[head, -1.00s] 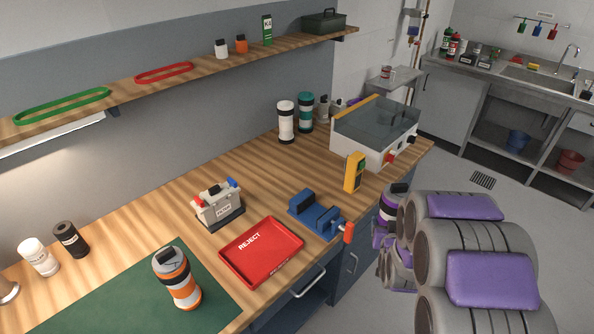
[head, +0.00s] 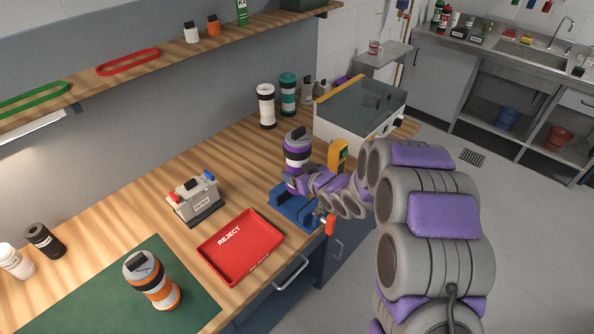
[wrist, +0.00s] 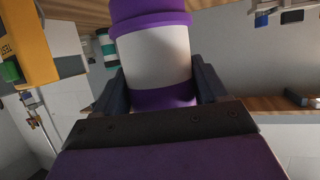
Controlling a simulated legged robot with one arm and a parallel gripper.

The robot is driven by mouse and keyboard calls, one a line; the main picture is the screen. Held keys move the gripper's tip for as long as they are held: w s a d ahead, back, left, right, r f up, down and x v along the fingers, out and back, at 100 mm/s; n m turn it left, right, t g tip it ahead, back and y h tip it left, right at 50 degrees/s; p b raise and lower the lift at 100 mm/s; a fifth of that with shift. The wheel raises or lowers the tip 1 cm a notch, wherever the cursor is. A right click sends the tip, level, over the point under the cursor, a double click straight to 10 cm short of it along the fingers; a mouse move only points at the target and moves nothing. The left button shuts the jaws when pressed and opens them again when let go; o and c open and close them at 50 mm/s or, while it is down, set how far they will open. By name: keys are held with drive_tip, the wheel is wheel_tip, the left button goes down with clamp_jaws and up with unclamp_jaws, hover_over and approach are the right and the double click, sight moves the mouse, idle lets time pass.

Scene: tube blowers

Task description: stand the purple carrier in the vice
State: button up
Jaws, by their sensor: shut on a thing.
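The purple carrier (head: 297,150), white with purple bands and a black cap, stands about upright over the blue vice (head: 291,209) in the head view. My gripper (head: 297,178) is shut on it. In the wrist view the carrier (wrist: 155,55) sits between the two dark fingers (wrist: 158,88). The vice has a red handle at its front, near the bench edge. The arm and gripper hide part of the vice and the carrier's lower end, so I cannot tell whether the carrier touches the vice.
A red REJECT tray (head: 240,247) lies left of the vice, with a battery-like filter box (head: 194,200) behind it. A yellow device (head: 337,156) stands close to the right. White (head: 266,106) and teal (head: 288,95) carriers stand behind. An orange carrier (head: 152,280) stands on the green mat.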

drive_tip(key=shift+a, duration=0.15)
drive_tip(key=shift+a+p, duration=0.3)
drive_tip(key=shift+a, duration=0.05)
drive_tip(key=shift+s+d+f+b, duration=0.1)
drive_tip(key=shift+d+f+b, duration=0.15)
drive_tip(key=shift+f, duration=0.4)
drive_tip(key=shift+d+f+b, duration=0.1)
drive_tip(key=shift+f+b, duration=0.1)
drive_tip(key=shift+f, duration=1.05)
drive_tip(key=shift+a+f+b, duration=0.2)
drive_tip(key=shift+f+b, duration=0.1)
drive_tip(key=shift+f, duration=0.05)
drive_tip(key=shift+d, duration=0.1)
drive_tip(key=shift+f, duration=1)
drive_tip(key=o, duration=1.2)
